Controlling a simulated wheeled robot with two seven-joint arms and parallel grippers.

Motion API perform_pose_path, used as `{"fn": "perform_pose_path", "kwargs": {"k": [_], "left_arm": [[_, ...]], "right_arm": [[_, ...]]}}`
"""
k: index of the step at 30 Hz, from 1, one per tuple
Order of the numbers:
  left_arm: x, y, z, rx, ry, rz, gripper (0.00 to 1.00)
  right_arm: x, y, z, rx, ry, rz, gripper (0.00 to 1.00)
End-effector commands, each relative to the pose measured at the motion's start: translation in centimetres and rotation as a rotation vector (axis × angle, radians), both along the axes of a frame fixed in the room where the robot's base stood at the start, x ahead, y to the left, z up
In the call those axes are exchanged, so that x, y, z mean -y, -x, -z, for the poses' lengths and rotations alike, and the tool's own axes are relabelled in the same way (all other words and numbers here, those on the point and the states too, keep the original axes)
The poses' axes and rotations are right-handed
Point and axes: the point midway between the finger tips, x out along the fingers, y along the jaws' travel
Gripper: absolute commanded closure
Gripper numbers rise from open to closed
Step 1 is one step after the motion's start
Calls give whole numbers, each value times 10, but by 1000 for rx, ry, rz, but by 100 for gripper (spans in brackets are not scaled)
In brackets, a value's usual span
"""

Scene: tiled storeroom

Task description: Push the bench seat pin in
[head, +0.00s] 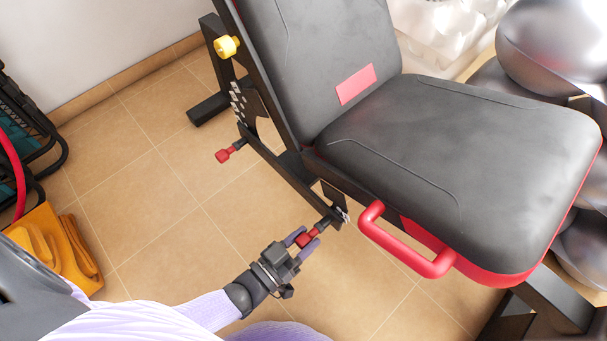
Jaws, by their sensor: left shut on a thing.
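The weight bench has a black padded seat (460,150) and a raised black backrest (310,60) on a dark frame. The bench seat pin (307,239) is a red knob on a black shaft at the near lower end of the frame, left of the red handle. My left gripper (304,239) reaches up from below, with its two pale purple fingers on either side of the red knob, shut on it. The pin's inner end in the frame is too small to tell how deep it sits. My right gripper is not in view.
A second red knob (223,156) and a yellow knob (227,47) stick out from the frame farther up. The red handle (405,247) juts out below the seat. Grey balls (555,45) are at the right. An orange item (62,245) is at the left. Tiled floor (150,220) lies clear between.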

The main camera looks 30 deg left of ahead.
Motion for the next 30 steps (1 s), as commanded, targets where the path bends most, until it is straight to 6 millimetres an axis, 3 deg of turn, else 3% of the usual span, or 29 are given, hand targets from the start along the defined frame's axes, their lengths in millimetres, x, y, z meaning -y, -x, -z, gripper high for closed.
{"fn": "perform_pose_path", "kwargs": {"k": [19,29,30], "left_arm": [[0,1,1,-2,-2,0,100],[-4,10,1,-2,-2,1,100],[-4,10,1,-2,-2,1,55]], "right_arm": [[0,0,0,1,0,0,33],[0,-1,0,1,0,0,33],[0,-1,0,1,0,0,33]]}}
